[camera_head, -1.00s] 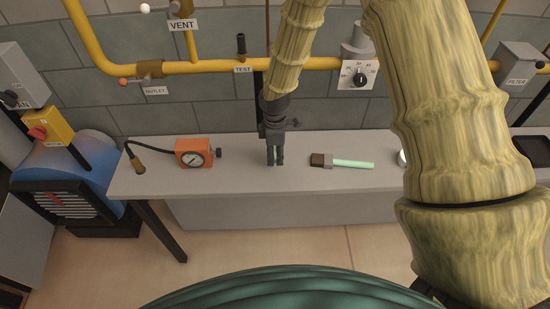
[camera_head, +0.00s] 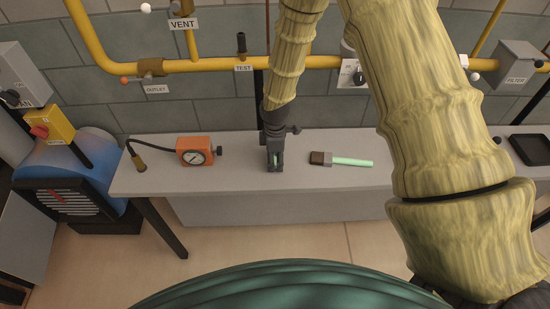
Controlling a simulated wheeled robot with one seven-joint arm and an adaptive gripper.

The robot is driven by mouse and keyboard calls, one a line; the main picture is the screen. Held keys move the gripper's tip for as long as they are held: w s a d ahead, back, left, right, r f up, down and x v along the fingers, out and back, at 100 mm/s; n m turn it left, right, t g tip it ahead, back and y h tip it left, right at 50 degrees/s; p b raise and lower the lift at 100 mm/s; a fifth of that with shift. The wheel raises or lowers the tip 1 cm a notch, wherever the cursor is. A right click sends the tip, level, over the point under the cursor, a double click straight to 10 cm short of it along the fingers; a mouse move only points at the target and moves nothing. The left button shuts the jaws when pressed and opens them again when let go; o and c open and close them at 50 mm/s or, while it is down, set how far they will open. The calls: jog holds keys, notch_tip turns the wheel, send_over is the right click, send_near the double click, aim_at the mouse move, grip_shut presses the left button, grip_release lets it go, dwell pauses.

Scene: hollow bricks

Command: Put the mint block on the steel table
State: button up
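The steel table (camera_head: 240,180) is a long grey top standing against the tiled wall. My gripper (camera_head: 274,165) points down over the middle of it, between an orange gauge and a brush. A small mint-coloured piece, seemingly the mint block (camera_head: 274,159), shows between the fingers, which look closed on it. The fingers hide most of it. I cannot tell whether the block touches the tabletop.
The orange gauge (camera_head: 194,151) with a black hose lies left of my gripper. A brush with a pale green handle (camera_head: 350,161) lies to the right. A dark tray (camera_head: 531,150) is at the far right. Yellow pipes (camera_head: 225,67) run along the wall behind.

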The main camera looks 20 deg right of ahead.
aim_at(275, 160)
dwell(0.3)
notch_tip(275, 160, up, 12)
jog(key=b, duration=0.3)
jog(key=shift+r, duration=0.15)
dwell(0.5)
